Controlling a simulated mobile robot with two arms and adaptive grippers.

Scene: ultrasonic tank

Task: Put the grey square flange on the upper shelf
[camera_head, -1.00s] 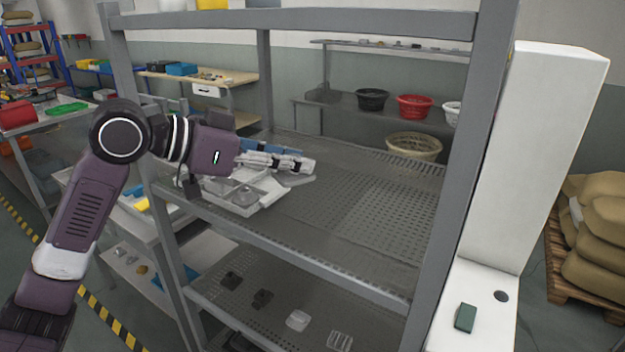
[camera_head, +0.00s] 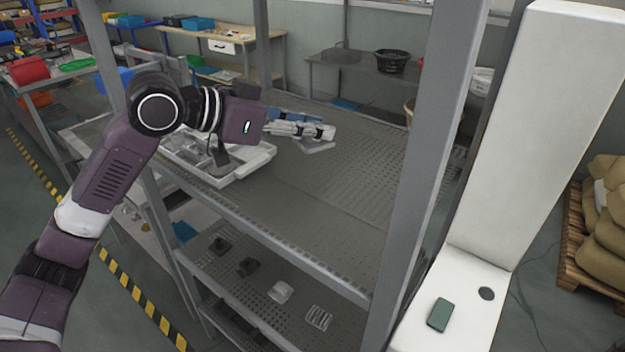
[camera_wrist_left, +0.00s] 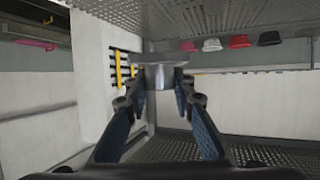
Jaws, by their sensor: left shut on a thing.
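My left gripper (camera_head: 328,135) reaches in from the left over the upper shelf (camera_head: 310,210), a grey perforated metal deck. It is shut on the grey square flange (camera_head: 318,148), a flat pale grey plate showing just under the fingertips. In the left wrist view the flange (camera_wrist_left: 160,72) sits between the fingertips (camera_wrist_left: 159,84). The flange is over the shelf deck; I cannot tell whether it touches it. Its far side is partly hidden by the fingers. My right gripper is not in view.
A light grey compartment tray (camera_head: 250,165) stands on the upper shelf's left, partly under my arm. Rack posts (camera_head: 425,180) bound the shelf. The deck right of the flange is clear. The lower shelf (camera_head: 240,290) holds several small parts. A green box (camera_head: 438,315) lies on a white surface at right.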

